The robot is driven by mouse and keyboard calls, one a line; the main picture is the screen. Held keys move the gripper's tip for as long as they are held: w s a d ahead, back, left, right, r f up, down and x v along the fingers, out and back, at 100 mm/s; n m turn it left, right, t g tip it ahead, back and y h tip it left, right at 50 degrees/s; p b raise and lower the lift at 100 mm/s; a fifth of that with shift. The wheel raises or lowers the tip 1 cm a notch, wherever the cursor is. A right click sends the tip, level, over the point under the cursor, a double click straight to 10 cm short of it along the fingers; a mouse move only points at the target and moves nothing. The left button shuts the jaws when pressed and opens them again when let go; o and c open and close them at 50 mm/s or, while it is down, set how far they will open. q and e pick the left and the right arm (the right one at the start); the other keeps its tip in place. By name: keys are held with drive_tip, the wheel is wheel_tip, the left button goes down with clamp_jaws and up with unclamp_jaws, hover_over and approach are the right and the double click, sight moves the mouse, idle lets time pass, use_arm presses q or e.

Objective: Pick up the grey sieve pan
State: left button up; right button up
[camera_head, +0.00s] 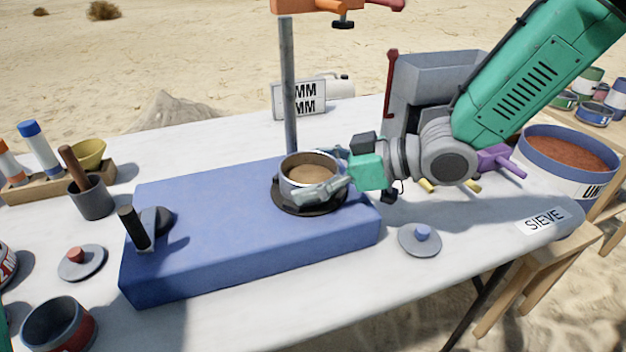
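The grey sieve pan (294,187) holds brown, sandy material. It sits upright on a dark round seat at the right end of a blue block (230,235). My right gripper (312,174) reaches in from the right, with its fingers spread around the pan. One finger lies across the pan's near wall and the other is behind its far rim, partly hidden. I cannot tell whether the fingers press on the pan. My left gripper is not in view; only a sliver of green shows at the left edge.
A metal post (288,90) rises behind the pan. A grey hopper (440,66) stands behind my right arm. A grey lid (420,239) lies right of the block. A black-handled lever (134,228), mortar (91,198) and cup (58,325) are left. A large tub (560,180) stands far right.

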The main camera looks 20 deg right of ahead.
drive_tip(key=shift+a, duration=0.3)
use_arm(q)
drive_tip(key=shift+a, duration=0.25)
use_arm(e)
drive_tip(key=shift+d, duration=0.1)
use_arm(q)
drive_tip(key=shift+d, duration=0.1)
use_arm(e)
drive_tip(key=shift+w, duration=0.1)
drive_tip(key=shift+r, duration=0.3)
wheel_tip(320, 180, up, 9)
drive_tip(key=p, duration=0.4)
drive_tip(key=shift+f, duration=0.1)
drive_tip(key=shift+c, duration=0.7)
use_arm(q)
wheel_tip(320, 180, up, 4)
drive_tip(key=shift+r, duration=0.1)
use_arm(e)
drive_tip(key=shift+r, duration=0.25)
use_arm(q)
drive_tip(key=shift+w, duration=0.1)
use_arm(e)
drive_tip(key=shift+d, duration=0.1)
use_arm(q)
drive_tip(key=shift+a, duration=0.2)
